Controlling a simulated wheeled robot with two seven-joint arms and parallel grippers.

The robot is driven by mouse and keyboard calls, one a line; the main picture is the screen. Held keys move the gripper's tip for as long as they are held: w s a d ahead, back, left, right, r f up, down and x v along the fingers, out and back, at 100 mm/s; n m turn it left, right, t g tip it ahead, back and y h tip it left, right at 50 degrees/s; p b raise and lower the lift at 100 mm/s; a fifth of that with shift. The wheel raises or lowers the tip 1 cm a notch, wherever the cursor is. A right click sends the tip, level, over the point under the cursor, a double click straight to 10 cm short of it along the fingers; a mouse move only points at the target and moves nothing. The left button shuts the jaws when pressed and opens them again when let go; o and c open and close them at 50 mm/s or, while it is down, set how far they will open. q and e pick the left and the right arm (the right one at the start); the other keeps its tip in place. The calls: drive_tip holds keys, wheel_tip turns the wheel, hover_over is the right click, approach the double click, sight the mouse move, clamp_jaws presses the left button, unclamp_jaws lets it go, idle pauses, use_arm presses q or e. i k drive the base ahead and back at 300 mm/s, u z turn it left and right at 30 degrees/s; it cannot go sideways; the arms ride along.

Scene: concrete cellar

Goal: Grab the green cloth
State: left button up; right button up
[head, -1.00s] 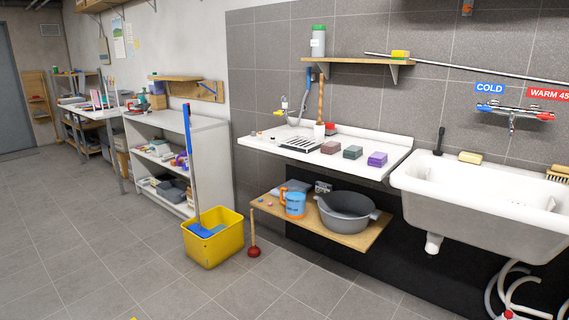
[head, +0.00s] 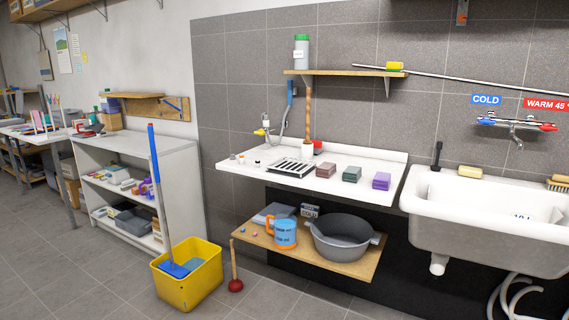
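A small dark green folded block (head: 351,174), which looks like the green cloth, lies on the white counter (head: 232,172). It sits between a brownish-red block (head: 326,170) on its left and a purple block (head: 381,181) on its right, with gaps between them. Nothing covers it. Neither of my grippers is in the head view.
A white sink (head: 480,215) adjoins the counter on the right. A wooden shelf (head: 345,72) hangs above. A low wooden shelf (head: 300,257) below holds a grey tub (head: 342,243) and a blue jug (head: 285,233). A yellow bucket (head: 187,285) and plunger (head: 235,284) stand on the floor.

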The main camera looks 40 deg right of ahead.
sight(352, 174)
drive_tip(key=z, duration=0.1)
drive_tip(key=i, duration=1.95)
drive_tip(key=z, duration=1.7)
drive_tip(key=i, duration=0.95)
drive_tip(key=z, duration=1)
